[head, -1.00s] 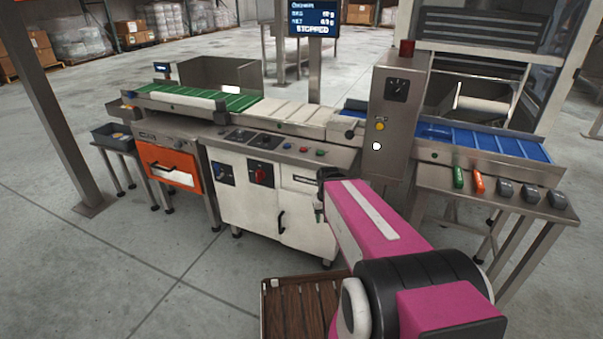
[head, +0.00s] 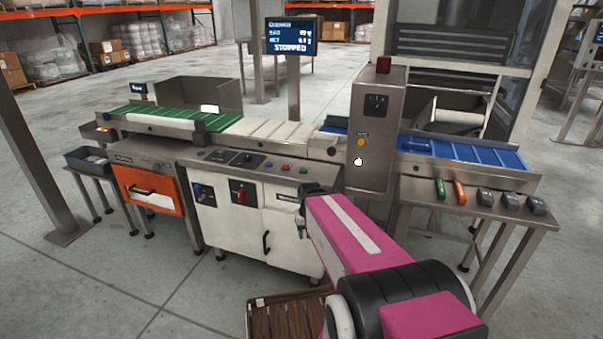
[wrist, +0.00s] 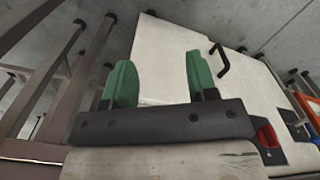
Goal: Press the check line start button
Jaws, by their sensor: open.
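On the sloped control panel (head: 225,163) of the white check line cabinet, a small blue button (head: 268,165), a red button (head: 285,168) and a green button (head: 303,170) sit in a row. Their labels are too small to read, so I cannot tell which is marked start. The display (head: 291,37) above reads STOPPED. My gripper (wrist: 158,82) is open and empty, its two green fingers apart in front of the white cabinet doors (wrist: 160,45). In the head view it is mostly hidden by my pink arm, below panel height and apart from the buttons.
A side table (head: 470,203) holds green, orange and grey items. A wooden slatted pallet (head: 290,318) lies beside my arm.

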